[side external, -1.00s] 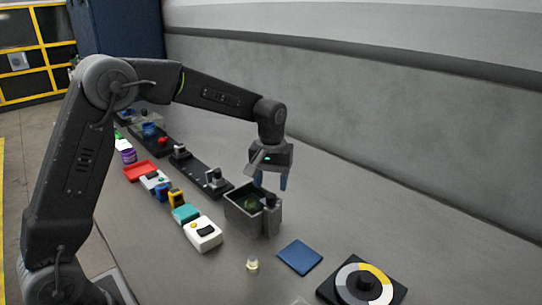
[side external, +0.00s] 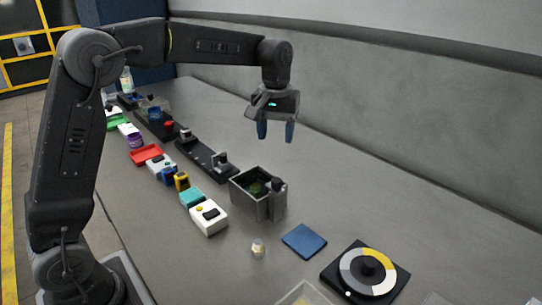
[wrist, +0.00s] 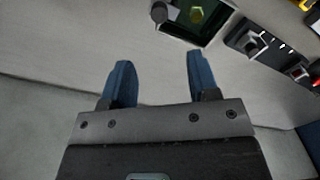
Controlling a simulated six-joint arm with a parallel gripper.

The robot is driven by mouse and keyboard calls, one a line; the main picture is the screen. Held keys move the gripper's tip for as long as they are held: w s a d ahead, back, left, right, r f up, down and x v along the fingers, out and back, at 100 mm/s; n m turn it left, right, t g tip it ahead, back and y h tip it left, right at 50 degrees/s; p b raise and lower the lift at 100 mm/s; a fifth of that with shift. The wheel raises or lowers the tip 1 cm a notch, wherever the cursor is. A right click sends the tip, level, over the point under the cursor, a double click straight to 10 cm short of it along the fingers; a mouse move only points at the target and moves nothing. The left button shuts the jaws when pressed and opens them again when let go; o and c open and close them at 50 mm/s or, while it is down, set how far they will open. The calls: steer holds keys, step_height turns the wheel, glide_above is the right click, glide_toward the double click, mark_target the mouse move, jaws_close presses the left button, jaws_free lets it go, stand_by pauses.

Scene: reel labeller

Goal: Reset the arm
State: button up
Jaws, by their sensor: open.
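My gripper (side external: 275,131) hangs in the air with its blue fingers pointing down, above and behind the grey open box (side external: 250,196). The fingers are apart with nothing between them. In the wrist view my gripper (wrist: 160,80) also shows open and empty over bare table. The box shows at the top of the wrist view (wrist: 212,28), with a greenish thing (wrist: 197,14) inside it.
A long black rail (side external: 203,160) and a row of small items, including a red tray (side external: 146,154) and a white box (side external: 208,218), lie left of the box. A blue pad (side external: 304,241) and a colour dial (side external: 345,275) lie in front. A wall (side external: 430,110) runs behind; the table between is clear.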

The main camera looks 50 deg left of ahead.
steer(key=s+d+m+t, duration=0.3)
steer(key=s+m+t, duration=0.2)
steer(key=s, duration=2.1)
steer(key=shift+m+t, duration=0.3)
steer(key=shift+m, duration=0.5)
